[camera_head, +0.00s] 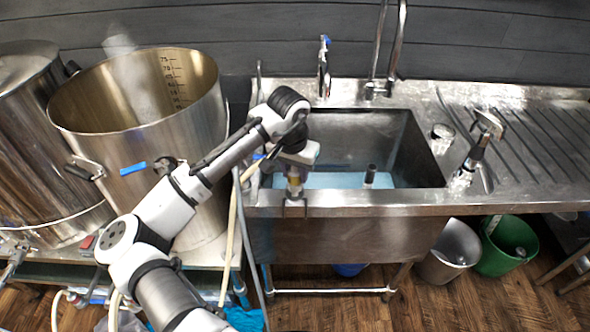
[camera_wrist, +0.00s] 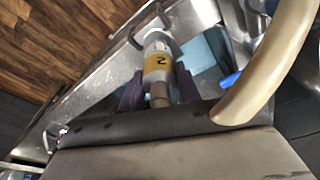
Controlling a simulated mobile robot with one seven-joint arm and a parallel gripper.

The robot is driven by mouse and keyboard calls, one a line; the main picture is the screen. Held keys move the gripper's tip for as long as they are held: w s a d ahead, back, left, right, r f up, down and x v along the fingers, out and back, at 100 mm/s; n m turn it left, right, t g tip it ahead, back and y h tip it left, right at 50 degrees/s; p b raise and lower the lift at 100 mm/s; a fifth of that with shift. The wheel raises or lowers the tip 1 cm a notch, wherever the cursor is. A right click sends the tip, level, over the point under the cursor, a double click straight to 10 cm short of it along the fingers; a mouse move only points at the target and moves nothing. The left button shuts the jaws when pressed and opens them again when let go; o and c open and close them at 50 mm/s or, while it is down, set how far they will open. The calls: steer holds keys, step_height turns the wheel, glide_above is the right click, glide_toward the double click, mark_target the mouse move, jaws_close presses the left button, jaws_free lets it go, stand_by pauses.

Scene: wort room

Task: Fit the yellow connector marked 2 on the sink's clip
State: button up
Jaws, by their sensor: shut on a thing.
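The yellow connector marked 2 (camera_wrist: 158,66) is between the fingers of my gripper (camera_wrist: 160,91) in the wrist view, its yellow band and number facing the camera. In the head view the connector (camera_head: 294,186) hangs upright at the sink's front rim, below my gripper (camera_head: 295,172). The sink's clip (camera_wrist: 137,38) is a dark forked piece on the rim; in the head view it shows as a small dark bracket (camera_head: 296,203). The connector's far end is at or just over the clip's opening. I cannot tell whether it is seated in it.
The sink (camera_head: 345,203) holds bluish water and a dark upright piece (camera_head: 370,174). A beige hose (camera_wrist: 268,65) curves close beside my gripper. A large steel pot (camera_head: 140,105) stands left. A glass (camera_head: 442,138) and a tap-like fitting (camera_head: 478,145) stand on the right drainboard.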

steer(key=shift+f+b, duration=0.75)
steer(key=shift+f, duration=0.6)
steer(key=o, duration=1.1)
steer(key=shift+o, duration=0.2)
